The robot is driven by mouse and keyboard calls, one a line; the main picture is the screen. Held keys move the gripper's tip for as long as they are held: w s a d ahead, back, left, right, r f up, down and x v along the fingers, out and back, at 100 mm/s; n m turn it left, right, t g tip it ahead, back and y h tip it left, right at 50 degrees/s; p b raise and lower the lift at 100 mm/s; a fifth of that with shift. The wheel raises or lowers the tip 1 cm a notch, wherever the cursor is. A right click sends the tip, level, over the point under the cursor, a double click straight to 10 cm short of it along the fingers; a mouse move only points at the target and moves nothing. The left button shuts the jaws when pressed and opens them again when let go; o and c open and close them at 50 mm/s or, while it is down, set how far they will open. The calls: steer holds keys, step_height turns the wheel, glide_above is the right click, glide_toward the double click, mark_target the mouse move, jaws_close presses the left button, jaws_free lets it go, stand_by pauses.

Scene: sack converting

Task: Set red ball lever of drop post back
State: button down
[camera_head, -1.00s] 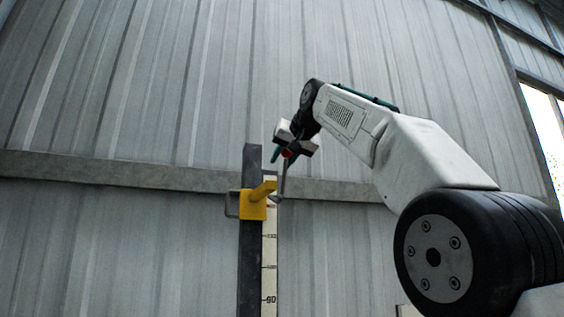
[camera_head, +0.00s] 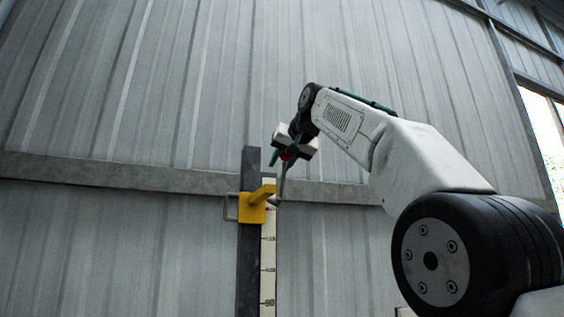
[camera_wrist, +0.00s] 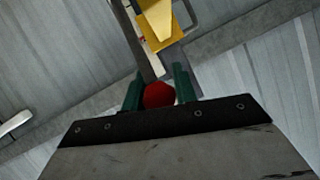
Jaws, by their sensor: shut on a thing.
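The drop post is a dark upright (camera_head: 250,270) with a yellow block (camera_head: 252,208) near its top and a yellow arm sticking out to the right. A thin grey lever rod (camera_head: 282,188) rises from beside the block to a red ball (camera_head: 286,155). My gripper (camera_head: 285,156) is at the top of the rod, shut on the red ball. In the wrist view the red ball (camera_wrist: 159,95) sits between the two green fingers (camera_wrist: 158,90), and the yellow block (camera_wrist: 160,22) is beyond it. The ball's near side is partly hidden by the gripper body.
A pale scale strip (camera_head: 268,255) with marks runs down the post's right side. A grey loop handle (camera_head: 230,207) sticks out left of the block. A corrugated wall with a horizontal rail (camera_head: 120,174) stands behind. The space left of the post looks clear.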

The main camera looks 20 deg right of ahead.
steer(key=shift+w+f, duration=0.2)
steer(key=c, duration=1.1)
jaws_free()
steer(key=v, duration=0.8)
steer(key=shift+r, duration=0.1)
